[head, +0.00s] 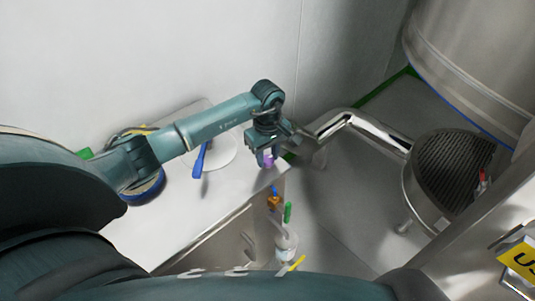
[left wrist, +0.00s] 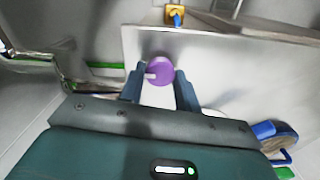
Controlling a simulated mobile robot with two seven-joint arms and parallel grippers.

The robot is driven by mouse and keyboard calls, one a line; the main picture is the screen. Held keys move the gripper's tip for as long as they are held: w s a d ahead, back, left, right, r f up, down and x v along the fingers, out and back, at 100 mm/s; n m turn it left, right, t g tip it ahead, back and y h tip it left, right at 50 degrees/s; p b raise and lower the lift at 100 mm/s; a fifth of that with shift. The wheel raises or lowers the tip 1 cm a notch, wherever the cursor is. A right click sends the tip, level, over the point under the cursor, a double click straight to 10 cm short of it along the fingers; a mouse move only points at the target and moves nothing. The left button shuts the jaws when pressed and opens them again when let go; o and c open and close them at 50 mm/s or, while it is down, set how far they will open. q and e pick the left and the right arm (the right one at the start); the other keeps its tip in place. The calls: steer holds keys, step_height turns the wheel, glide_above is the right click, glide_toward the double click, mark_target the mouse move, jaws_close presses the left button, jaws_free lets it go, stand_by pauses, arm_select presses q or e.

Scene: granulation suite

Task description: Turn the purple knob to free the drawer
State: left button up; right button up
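The purple knob (head: 268,161) sits near the right end of the pale counter (head: 185,225). In the left wrist view the round knob (left wrist: 160,71) has a small pale mark at its left edge. My left gripper (head: 263,158) points down at it, with one finger on each side of the knob. The fingertips (left wrist: 160,72) lie close against the knob's edges; I cannot tell whether they press on it. No drawer can be clearly made out; the cabinet front shows at a steep slant. My right gripper is not in view.
A blue-handled item on a white disc (head: 217,152) lies on the counter left of the gripper. An orange fitting with a blue top (head: 274,201) and a white bottle (head: 286,246) are by the cabinet front. A steel pipe (head: 375,130) runs right to a grated drum.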

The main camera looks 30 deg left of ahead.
arm_select(q)
steer(key=c, duration=0.4)
steer(key=shift+n, duration=0.3)
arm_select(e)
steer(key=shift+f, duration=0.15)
arm_select(q)
steer(key=n+b, duration=0.1)
steer(key=n, duration=0.1)
steer(key=shift+a+n, duration=0.1)
steer(key=shift+n, duration=0.2)
steer(key=n+b, duration=0.1)
steer(key=n, duration=0.1)
steer(key=shift+n, duration=0.4)
steer(key=n, duration=0.2)
steer(key=shift+n+b, duration=0.3)
steer(key=shift+n, duration=0.1)
steer(key=n, duration=0.4)
steer(key=shift+n+b, duration=0.3)
steer(key=shift+n, duration=2.2)
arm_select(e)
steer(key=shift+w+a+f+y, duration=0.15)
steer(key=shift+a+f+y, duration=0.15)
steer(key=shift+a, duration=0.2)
